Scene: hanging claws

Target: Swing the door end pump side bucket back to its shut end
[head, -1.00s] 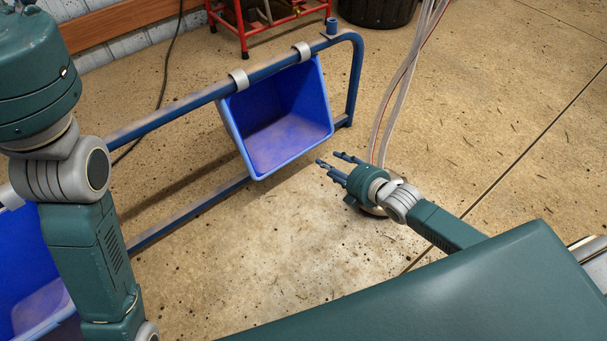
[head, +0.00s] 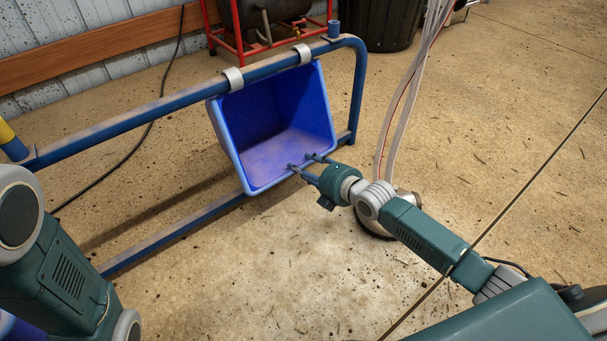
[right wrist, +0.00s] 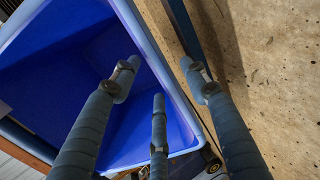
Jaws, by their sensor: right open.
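A blue bucket (head: 248,115) hangs from a blue rail (head: 180,102) by two grey clips, tilted with its open mouth toward me. Its inside also fills the left of the right wrist view (right wrist: 60,75). My right gripper (head: 304,163) is open at the bucket's lower right rim. In the right wrist view my fingers (right wrist: 160,82) are spread around the rim, one side over the inside and one outside. Whether they touch it I cannot tell. My left arm is at the left edge, its gripper out of frame. A second blue bucket shows only as a sliver at bottom left.
A red metal stand (head: 262,38) and a black bin (head: 380,22) stand behind the rail. Pale hoses (head: 403,95) rise beside my right gripper from a round base. The concrete floor in front is clear.

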